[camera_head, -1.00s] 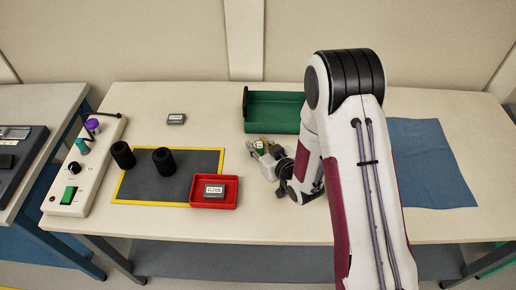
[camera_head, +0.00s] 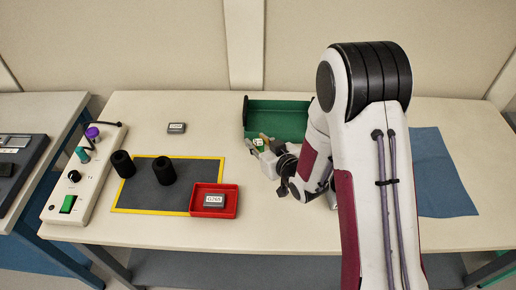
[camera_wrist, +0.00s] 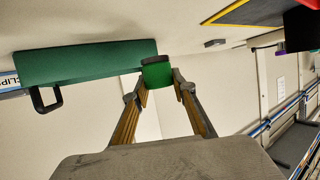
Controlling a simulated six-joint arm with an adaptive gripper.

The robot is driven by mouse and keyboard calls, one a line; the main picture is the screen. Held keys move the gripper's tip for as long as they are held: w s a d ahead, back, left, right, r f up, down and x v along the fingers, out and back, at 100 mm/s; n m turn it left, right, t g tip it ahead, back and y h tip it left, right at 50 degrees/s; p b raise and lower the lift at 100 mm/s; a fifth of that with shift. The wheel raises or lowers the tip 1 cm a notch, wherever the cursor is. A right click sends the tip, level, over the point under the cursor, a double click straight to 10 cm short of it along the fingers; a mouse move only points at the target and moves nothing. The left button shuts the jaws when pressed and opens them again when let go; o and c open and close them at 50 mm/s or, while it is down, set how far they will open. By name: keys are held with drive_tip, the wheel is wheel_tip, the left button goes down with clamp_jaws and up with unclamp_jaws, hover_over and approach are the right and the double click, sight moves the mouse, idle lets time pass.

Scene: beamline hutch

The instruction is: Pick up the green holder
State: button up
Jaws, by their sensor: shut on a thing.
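The green holder (camera_wrist: 157,73) is a small green cylinder between the fingertips of my gripper (camera_wrist: 160,88) in the wrist view. My gripper is shut on it. In the head view the holder (camera_head: 258,142) shows as a small green and white piece at the tips of my gripper (camera_head: 259,146), just in front of the green tray. The holder appears to be off the table. My fingers hide part of it.
The green tray (camera_head: 278,106) with a black handle lies behind my gripper. A red tray (camera_head: 232,208) holding a labelled block, a dark mat (camera_head: 140,194) with black cylinders, and a control box (camera_head: 62,209) stand to the left. A blue cloth (camera_head: 440,165) lies right.

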sight(258, 142)
drive_tip(key=shift+r, duration=2.25)
